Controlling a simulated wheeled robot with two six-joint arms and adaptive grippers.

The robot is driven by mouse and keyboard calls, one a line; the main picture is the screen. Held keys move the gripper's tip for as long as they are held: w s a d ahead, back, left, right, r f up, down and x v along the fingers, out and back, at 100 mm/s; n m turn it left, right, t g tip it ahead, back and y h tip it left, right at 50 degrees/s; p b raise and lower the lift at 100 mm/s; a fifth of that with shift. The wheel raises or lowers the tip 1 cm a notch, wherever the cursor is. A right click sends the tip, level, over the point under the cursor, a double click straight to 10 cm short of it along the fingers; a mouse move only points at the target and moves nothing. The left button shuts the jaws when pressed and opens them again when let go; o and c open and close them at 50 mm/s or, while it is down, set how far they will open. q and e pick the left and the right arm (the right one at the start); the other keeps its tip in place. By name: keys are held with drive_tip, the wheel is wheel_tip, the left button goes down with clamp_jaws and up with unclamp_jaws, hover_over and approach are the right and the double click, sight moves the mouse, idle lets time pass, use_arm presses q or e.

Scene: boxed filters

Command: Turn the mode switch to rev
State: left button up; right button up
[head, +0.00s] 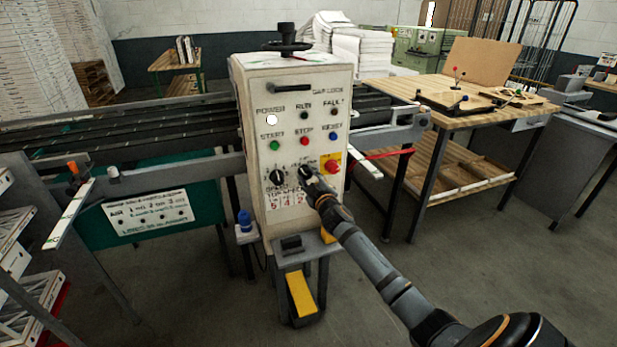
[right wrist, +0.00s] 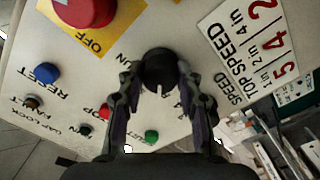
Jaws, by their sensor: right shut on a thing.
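The mode switch (right wrist: 160,68) is a small black rotary knob on the white control panel, with a pale pointer mark aimed toward the bottom of the right wrist view. My right gripper (right wrist: 158,77) is shut on it, one finger on each side. In the head view my right gripper (head: 306,172) covers the switch and most of its label, so I cannot read its positions. A second black knob (head: 277,176), marked speed, sits just left of it. My left gripper is not in view.
The red off button (head: 332,166) on its yellow plate is close to the right of my gripper. Start (head: 275,145), stop (head: 304,141) and reset (head: 333,137) buttons are above. A wooden workbench (head: 450,118) stands at right. Open floor lies in front.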

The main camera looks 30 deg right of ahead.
drive_tip(key=o, duration=1.1)
drive_tip(key=shift+o, duration=0.2)
drive_tip(key=v, duration=1.2)
